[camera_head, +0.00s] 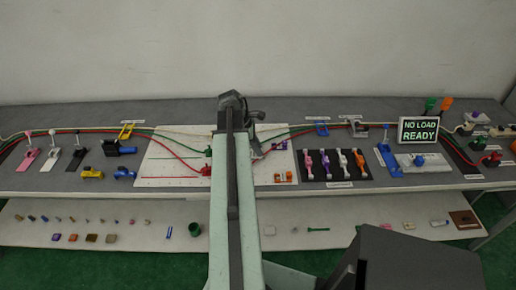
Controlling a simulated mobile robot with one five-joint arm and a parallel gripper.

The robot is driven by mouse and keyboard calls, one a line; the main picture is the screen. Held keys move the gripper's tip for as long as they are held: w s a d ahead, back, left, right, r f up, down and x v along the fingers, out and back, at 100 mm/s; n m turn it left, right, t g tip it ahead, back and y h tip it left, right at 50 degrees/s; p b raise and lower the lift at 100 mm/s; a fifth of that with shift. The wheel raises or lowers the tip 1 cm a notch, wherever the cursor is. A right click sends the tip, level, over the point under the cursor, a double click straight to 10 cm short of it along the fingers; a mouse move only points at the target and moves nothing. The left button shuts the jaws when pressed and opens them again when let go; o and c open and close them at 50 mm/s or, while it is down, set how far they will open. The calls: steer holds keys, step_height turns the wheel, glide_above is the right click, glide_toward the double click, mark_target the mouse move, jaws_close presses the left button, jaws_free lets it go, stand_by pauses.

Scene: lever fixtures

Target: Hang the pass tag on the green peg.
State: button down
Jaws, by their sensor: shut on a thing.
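My gripper (256,152) is low over the white board (180,172) near the middle of the bench, just right of my upright arm link. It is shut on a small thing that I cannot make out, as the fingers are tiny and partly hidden. I cannot identify the pass tag for sure. An upright green piece (430,104) stands at the back right behind the sign, beside an orange one; I cannot tell whether it is the green peg. A green part (208,153) also sits on the white board left of my arm.
A sign reading "NO LOAD READY" (421,131) stands at the right. Several coloured levers on a black plate (336,182) are right of my gripper. Red and green cables (170,140) cross the bench. A lower shelf (130,213) holds small blocks and a green cup (195,229).

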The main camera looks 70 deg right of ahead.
steer(key=shift+f, duration=0.15)
steer(key=shift+f+b, duration=0.5)
steer(key=shift+b, duration=0.1)
steer(key=c, duration=0.7)
jaws_free()
steer(key=shift+c, duration=0.2)
step_height(320, 180, up, 7)
steer(key=p, duration=0.7)
steer(key=shift+r, duration=0.1)
